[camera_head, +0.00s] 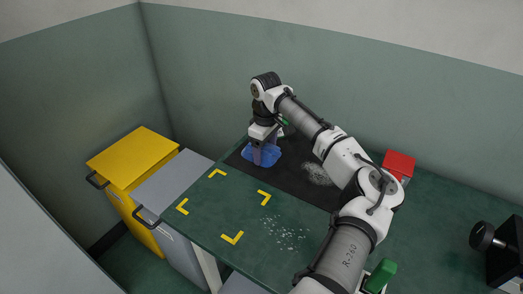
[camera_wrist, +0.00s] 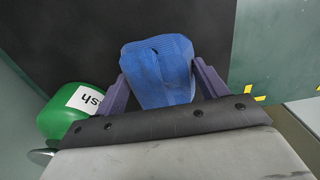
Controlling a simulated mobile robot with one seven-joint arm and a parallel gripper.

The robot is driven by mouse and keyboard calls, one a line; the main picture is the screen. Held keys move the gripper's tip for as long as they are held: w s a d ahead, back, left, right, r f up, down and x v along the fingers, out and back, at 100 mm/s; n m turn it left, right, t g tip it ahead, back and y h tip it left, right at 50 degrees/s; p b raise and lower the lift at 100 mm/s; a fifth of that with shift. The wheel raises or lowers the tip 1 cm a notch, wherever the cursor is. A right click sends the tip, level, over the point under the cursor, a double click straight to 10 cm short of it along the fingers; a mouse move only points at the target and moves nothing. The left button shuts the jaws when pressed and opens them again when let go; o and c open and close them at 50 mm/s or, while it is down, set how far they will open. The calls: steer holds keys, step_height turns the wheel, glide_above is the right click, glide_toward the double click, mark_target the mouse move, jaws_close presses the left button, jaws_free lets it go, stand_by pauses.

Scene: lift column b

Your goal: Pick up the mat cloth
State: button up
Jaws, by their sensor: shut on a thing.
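The mat cloth is a blue, ribbed cloth (camera_head: 274,157) at the far left end of the black mat (camera_head: 300,187). In the wrist view the cloth (camera_wrist: 158,80) is bunched up between the two purple fingers. My gripper (camera_head: 264,155) points down over it and is shut on it; it also shows in the wrist view (camera_wrist: 158,76). The cloth's underside is hidden, and I cannot tell whether it touches the mat.
A green container (camera_wrist: 75,112) with a white label is close beside my gripper. Yellow corner marks (camera_head: 232,238) and white specks (camera_head: 284,234) lie on the green table. A white patch (camera_head: 317,174) is on the mat. A red block (camera_head: 399,163) stands right.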

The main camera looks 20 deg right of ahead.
steer(key=shift+r, duration=0.1)
step_height(320, 180, up, 28)
steer(key=p, duration=0.1)
stand_by(0.4)
steer(key=o, duration=0.3)
steer(key=shift+c, duration=1.1)
steer(key=shift+p, duration=0.3)
